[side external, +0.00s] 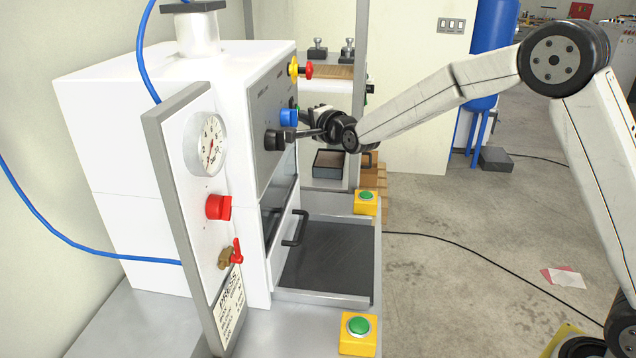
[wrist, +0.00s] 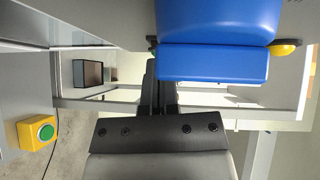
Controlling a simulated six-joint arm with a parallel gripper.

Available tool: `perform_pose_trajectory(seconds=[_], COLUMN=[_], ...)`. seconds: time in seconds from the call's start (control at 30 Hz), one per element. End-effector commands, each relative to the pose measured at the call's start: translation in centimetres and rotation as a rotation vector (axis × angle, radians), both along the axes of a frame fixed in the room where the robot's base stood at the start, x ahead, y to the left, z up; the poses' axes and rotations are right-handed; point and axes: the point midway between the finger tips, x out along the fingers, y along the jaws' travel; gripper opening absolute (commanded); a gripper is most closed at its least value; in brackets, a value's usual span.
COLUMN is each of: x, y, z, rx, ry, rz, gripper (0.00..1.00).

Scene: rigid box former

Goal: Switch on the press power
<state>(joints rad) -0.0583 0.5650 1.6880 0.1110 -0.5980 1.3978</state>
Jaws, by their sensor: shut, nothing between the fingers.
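The white press (side external: 190,130) carries a grey control panel (side external: 262,105) on its right face. On it are a yellow-and-red knob (side external: 302,70), a blue knob (side external: 289,117) and a black knob (side external: 275,140); the panel lettering is too small to read. My gripper (side external: 303,133) is shut and empty, its fingers pointing at the panel close to the blue and black knobs. I cannot tell whether they touch either one. In the wrist view the blue knob (wrist: 215,40) looms large beside the shut fingers (wrist: 153,80), partly covering them. The black knob is not distinguishable there.
A front plate bears a gauge (side external: 206,144), a red knob (side external: 218,207) and a red-handled valve (side external: 232,253). A dark tray (side external: 325,260) lies below the panel. Green buttons on yellow boxes (side external: 358,335) (side external: 366,202) stand along the edge. Open floor is at right.

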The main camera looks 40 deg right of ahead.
Motion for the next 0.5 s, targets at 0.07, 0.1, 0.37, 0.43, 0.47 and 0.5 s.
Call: perform_pose_trajectory(seconds=[0.07,0.1,0.37,0.43,0.47,0.5], x=[0.05,0.05,0.12,0.39,0.47,0.42], y=[0.07,0.07,0.16,0.47,0.53,0.47], z=[-0.01,0.0,-0.03,-0.15,-0.15,-0.11], rx=[0.0,0.0,0.0,0.0,0.0,0.0], ry=[0.0,0.0,0.0,-0.001,-0.001,-0.002], rz=[0.0,0.0,0.001,0.002,0.002,0.001], gripper=[0.0,0.0,0.0,0.0,0.0,0.0])
